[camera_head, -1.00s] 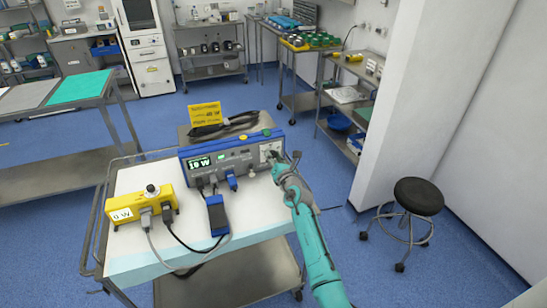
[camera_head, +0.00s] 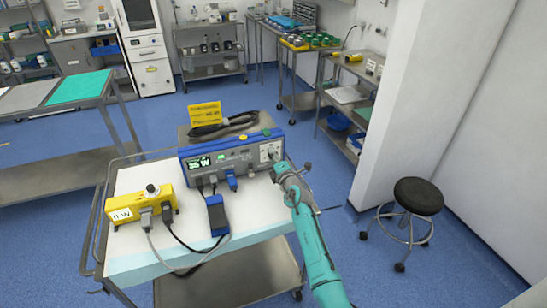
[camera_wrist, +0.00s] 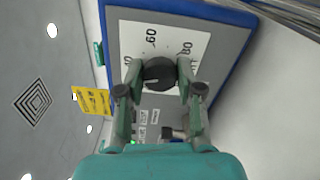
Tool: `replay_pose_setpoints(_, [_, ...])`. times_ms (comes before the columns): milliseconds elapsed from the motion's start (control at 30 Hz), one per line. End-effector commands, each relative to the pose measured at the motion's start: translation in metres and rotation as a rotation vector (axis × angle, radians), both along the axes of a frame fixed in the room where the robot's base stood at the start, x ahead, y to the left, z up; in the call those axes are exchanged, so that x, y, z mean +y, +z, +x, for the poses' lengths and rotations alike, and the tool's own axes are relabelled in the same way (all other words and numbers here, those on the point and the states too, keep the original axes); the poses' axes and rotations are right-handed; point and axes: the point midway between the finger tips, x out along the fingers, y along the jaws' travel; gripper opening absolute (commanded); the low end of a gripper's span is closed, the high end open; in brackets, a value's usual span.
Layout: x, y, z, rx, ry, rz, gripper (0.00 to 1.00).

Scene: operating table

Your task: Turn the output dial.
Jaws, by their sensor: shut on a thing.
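The output dial (camera_wrist: 158,74) is a round black knob on a white scale plate with printed numbers, in the wrist view. My gripper (camera_wrist: 159,70) is shut on the dial, one fingertip on each side of it. In the head view, my gripper (camera_head: 279,165) is at the right end of the front panel of the blue and grey generator (camera_head: 232,158). The green display (camera_head: 199,163) there seems to read 35 W. A yellow sign (camera_head: 205,113) stands behind the generator; its small print is hard to read.
A yellow box (camera_head: 140,203) with a small knob on top stands left on the white-topped cart (camera_head: 180,240). Cables and a blue connector block (camera_head: 216,214) lie in front of the generator. A black stool (camera_head: 418,196) stands to the right.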

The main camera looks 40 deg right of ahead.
Motion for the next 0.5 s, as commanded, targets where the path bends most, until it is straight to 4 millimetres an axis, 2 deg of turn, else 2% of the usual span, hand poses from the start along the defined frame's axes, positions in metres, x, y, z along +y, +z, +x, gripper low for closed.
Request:
replay_pose_setpoints(200, [0.0000, -0.0014, -0.0004, -0.040, 0.000, 0.145, 0.01])
replay_pose_setpoints(500, [-0.0002, -0.0017, -0.0005, -0.072, 0.000, 0.257, 0.01])
